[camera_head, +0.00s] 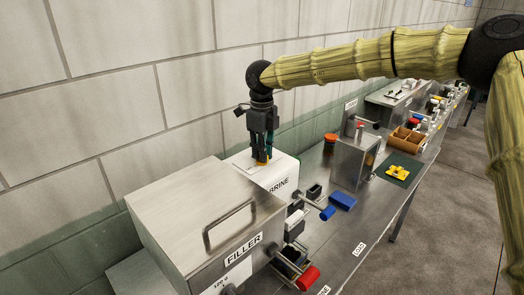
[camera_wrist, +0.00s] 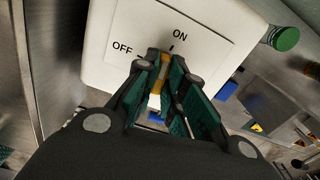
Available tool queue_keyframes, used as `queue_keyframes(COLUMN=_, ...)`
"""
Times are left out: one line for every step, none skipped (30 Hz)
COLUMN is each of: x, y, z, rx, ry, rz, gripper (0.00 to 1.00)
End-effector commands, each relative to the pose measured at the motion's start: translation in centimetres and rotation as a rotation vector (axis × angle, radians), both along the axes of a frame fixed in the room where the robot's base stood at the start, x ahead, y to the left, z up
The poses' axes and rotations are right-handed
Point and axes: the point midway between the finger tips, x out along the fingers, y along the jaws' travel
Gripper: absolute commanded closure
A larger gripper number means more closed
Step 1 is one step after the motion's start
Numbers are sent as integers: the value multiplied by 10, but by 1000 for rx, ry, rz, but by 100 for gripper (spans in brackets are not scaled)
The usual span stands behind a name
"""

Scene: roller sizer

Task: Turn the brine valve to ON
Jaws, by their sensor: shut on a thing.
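The white brine box (camera_head: 284,168) stands behind the metal filler, with "BRINE" on its front. In the wrist view its white top (camera_wrist: 215,20) shows the labels "OFF" at left and "ON" at upper right, with a short dark mark below "ON". My gripper (camera_head: 262,161) points down onto this top from above. Its green-padded fingers are shut on the yellow valve handle (camera_wrist: 164,62). The handle's visible tip lies close to the dark mark under "ON". Most of the handle is hidden between the fingers, so its exact angle is hard to tell.
The metal filler (camera_head: 175,205) with a bar handle stands close at front left. The wall is close behind.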

Motion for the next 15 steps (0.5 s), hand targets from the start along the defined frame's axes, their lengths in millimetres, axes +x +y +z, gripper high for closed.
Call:
queue_keyframes(x=1, y=0, z=2, rx=0, ry=-3, rz=-34, gripper=100)
queue_keyframes(x=1, y=0, z=2, rx=1, ry=-3, rz=-53, gripper=100)
queue_keyframes(x=1, y=0, z=2, rx=1, ry=-3, rz=-79, gripper=100)
queue_keyframes(x=1, y=0, z=2, rx=1, ry=-3, rz=-97, gripper=100)
queue_keyframes(x=1, y=0, z=2, rx=1, ry=-3, rz=-113, gripper=100)
queue_keyframes(x=1, y=0, z=2, rx=1, ry=-3, rz=-134, gripper=100)
queue_keyframes(x=1, y=0, z=2, rx=1, ry=-3, rz=-147, gripper=100)
queue_keyframes(x=1, y=0, z=2, rx=1, ry=-3, rz=-161, gripper=100)
queue_keyframes(x=1, y=0, z=2, rx=1, ry=-3, rz=-175, gripper=100)
queue_keyframes(x=1, y=0, z=2, rx=1, ry=-3, rz=-186, gripper=100)
queue_keyframes(x=1, y=0, z=2, rx=1, ry=-3, rz=-195, gripper=100)
queue_keyframes(x=1, y=0, z=2, rx=1, ry=-3, rz=-205, gripper=100)
queue_keyframes(x=1, y=0, z=2, rx=1, ry=-3, rz=-212, gripper=100)
queue_keyframes(x=1, y=0, z=2, rx=1, ry=-3, rz=-219, gripper=100)
queue_keyframes(x=1, y=0, z=2, rx=1, ry=-3, rz=-225, gripper=100)
